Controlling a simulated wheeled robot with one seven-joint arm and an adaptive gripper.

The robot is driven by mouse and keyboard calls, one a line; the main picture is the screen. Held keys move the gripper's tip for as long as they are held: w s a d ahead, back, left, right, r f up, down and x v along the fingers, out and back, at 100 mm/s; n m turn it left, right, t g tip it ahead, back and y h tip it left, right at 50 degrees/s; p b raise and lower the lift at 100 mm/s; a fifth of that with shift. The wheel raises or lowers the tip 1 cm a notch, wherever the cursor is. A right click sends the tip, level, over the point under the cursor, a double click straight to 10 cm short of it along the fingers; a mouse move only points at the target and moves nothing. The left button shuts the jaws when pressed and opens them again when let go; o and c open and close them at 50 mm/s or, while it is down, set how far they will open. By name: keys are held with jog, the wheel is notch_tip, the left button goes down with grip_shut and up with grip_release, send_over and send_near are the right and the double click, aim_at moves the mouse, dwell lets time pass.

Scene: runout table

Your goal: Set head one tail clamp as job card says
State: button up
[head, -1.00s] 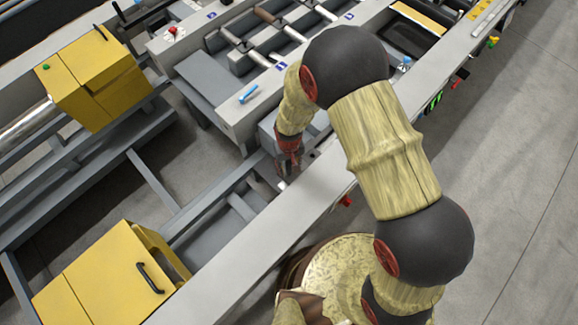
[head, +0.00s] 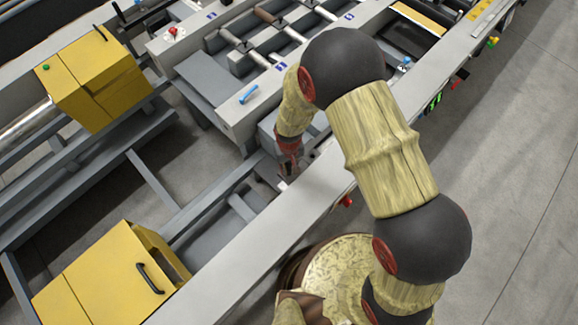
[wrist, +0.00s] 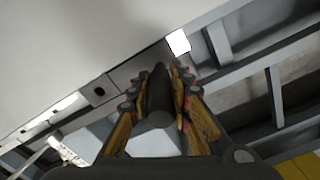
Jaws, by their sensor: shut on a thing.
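My gripper (head: 288,172) reaches down inside the runout table frame, beside the near grey rail. In the wrist view my gripper (wrist: 160,85) has its fingers on both sides of a dark grey rounded bar (wrist: 158,105), and it is shut on it. The bar looks like a clamp handle, but its far end and mounting are hidden. A small white square block (wrist: 178,42) lies just past the fingertips. I cannot make out a readable job card in either view.
The near rail (head: 245,245) runs close beside my gripper. A yellow box with a black handle (head: 112,275) stands at lower left, another yellow box (head: 95,80) at upper left. A blue handle (head: 248,94) sits on the grey beam. Open floor lies right.

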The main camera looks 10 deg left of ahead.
grip_shut()
jog(key=shift+w, duration=0.1)
jog(key=shift+w+d, duration=0.2)
jog(key=w+d+b, duration=0.1)
jog(key=w+d, duration=0.4)
jog(key=w, duration=0.3)
jog(key=w+d+b, duration=0.2)
jog(key=w+d, duration=0.4)
jog(key=w, duration=0.2)
jog(key=w+d+b, duration=0.2)
jog(key=w+d, duration=0.4)
jog(key=w, duration=0.1)
jog(key=shift+w+d, duration=0.2)
jog(key=shift+w, duration=0.2)
jog(key=o, duration=0.9)
grip_release()
jog(key=shift+r, duration=0.1)
notch_tip(320, 180, up, 12)
jog(key=shift+f, duration=0.1)
